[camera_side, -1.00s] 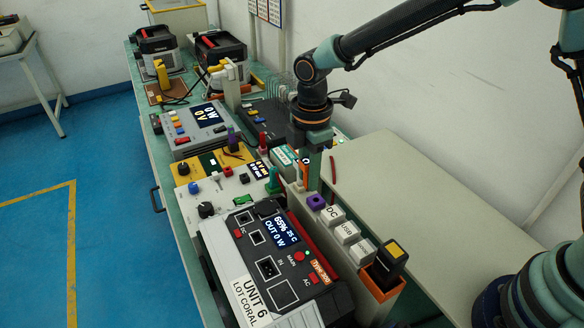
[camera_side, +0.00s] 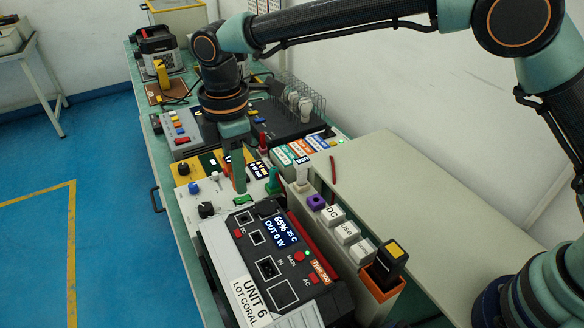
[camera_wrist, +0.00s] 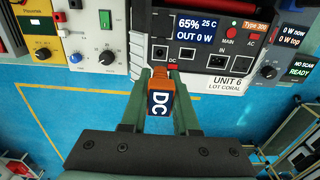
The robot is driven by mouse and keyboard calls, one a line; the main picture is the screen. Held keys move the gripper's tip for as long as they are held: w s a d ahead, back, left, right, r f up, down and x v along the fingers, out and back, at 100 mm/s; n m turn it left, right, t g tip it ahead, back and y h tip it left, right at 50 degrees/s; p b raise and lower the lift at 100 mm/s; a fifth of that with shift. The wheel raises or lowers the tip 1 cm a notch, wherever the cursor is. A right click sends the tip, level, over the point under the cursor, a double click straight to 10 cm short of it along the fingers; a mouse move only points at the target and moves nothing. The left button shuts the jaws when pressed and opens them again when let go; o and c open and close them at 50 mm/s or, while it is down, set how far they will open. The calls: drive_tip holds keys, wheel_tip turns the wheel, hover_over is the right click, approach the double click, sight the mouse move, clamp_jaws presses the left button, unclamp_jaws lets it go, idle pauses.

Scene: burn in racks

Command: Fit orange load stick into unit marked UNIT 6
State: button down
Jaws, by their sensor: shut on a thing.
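My gripper (camera_wrist: 160,78) is shut on the orange load stick (camera_wrist: 160,88), whose dark face is marked DC. In the side view my gripper (camera_side: 238,186) hangs above the near end of the beige panel, just beyond UNIT 6 (camera_side: 275,262). UNIT 6 also shows in the wrist view (camera_wrist: 232,83). Its screen reads 65% and OUT 0 W. The stick's tip shows just below the unit's two small square sockets (camera_wrist: 160,54), beside the red DC button (camera_wrist: 173,74). It looks apart from the sockets; the exact gap cannot be told. In the side view the stick is mostly hidden.
A rack of labelled grey plugs (camera_side: 347,232) and a black plug with a yellow top (camera_side: 390,262) stand right of UNIT 6. A beige panel with knobs (camera_side: 214,190) adjoins the unit. A green upright piece (camera_side: 273,181) stands close to my gripper. Blue floor lies left.

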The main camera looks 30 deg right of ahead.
drive_tip(key=shift+f, duration=2.9)
drive_tip(key=shift+f, duration=1.25)
idle(1.1)
drive_tip(key=c, duration=0.6)
unclamp_jaws()
drive_tip(key=shift+r, duration=0.1)
